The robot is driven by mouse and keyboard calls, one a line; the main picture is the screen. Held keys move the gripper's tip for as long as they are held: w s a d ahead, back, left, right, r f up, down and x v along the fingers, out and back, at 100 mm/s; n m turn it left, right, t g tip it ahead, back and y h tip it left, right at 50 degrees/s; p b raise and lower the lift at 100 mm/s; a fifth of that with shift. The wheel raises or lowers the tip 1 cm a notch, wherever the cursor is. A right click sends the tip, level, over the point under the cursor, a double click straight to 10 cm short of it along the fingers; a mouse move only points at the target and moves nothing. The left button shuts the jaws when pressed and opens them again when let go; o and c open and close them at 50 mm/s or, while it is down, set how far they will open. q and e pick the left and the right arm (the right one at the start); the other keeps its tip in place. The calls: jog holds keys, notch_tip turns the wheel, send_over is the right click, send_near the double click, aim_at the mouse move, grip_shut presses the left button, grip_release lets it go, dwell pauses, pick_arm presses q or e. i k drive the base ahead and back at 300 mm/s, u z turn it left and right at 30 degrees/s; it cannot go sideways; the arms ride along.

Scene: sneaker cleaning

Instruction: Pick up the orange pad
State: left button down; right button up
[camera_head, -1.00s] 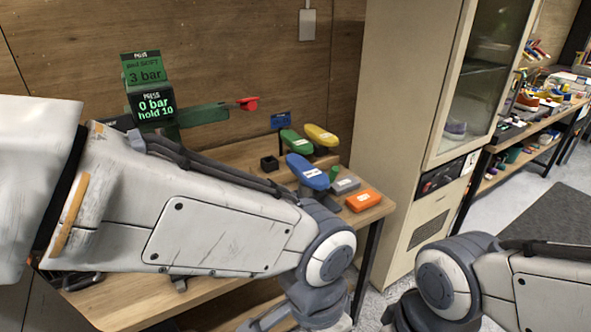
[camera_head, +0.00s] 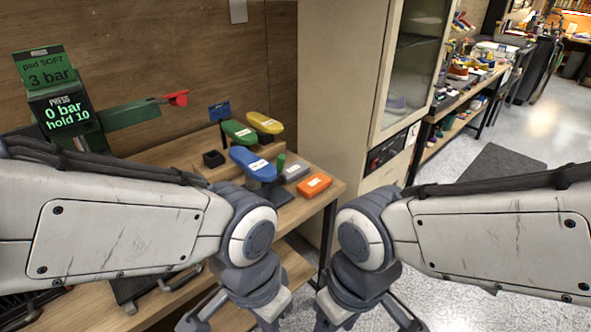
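The orange pad (camera_head: 314,185), a flat block with a white label, lies near the front right corner of the wooden bench (camera_head: 330,203). My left gripper (camera_head: 232,316) hangs low in front of the bench, below and left of the pad and apart from it. My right gripper (camera_head: 368,318) hangs to the right of it, over the floor side, also apart from the pad. The fingertips of both grippers are cut off by the bottom edge, so their opening is unclear.
A blue sole-shaped piece (camera_head: 253,163), a green one (camera_head: 238,131) and a yellow one (camera_head: 265,122) stand behind. A press display (camera_head: 66,112) stands at left. A tall cabinet (camera_head: 345,90) borders the bench at right.

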aim_at(312, 187)
jog(key=z, duration=0.7)
jog(key=i, duration=1.1)
jog(key=u, duration=0.25)
